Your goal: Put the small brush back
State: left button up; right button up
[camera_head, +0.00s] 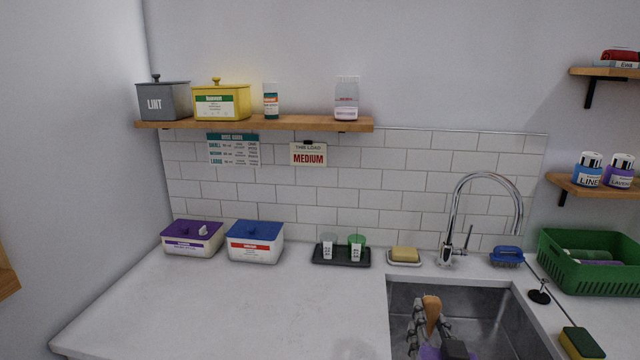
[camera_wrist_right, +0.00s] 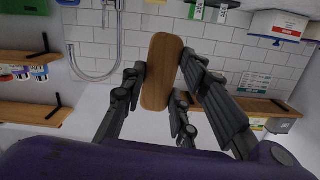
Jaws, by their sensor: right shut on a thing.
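My right gripper (camera_head: 430,320) is in front of the sink basin at the bottom of the head view. It is shut on a small wooden brush (camera_head: 432,308), which stands up between the fingers. In the right wrist view the brush (camera_wrist_right: 161,70) shows as a rounded, tan wooden block, with the fingers (camera_wrist_right: 163,85) on both sides of it. Its bristles cannot be made out. A blue brush-like thing (camera_head: 507,255) lies on the counter right of the faucet. My left gripper is not in view.
The steel sink (camera_head: 490,310) has a faucet (camera_head: 447,250) behind it. A soap dish (camera_head: 404,262), a dark tray (camera_head: 341,262) with cups, and lidded boxes line the back. A green basket (camera_head: 590,275) and sponge (camera_head: 580,343) are right. The left counter (camera_head: 230,310) is clear.

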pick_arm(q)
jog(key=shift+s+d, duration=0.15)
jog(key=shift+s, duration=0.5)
pick_arm(e)
jog(key=shift+s+a+r+n+y, duration=0.15)
jog(key=shift+s+a+n+y, duration=0.2)
jog(key=shift+a, duration=0.35)
jog(key=shift+s+a+r+n+y, duration=0.15)
jog(key=shift+s+a+y, duration=0.15)
jog(key=shift+s+a, duration=0.35)
jog(key=shift+s+a+r+n+y, duration=0.2)
jog(key=shift+s+a+y, duration=0.15)
jog(key=shift+a, duration=0.45)
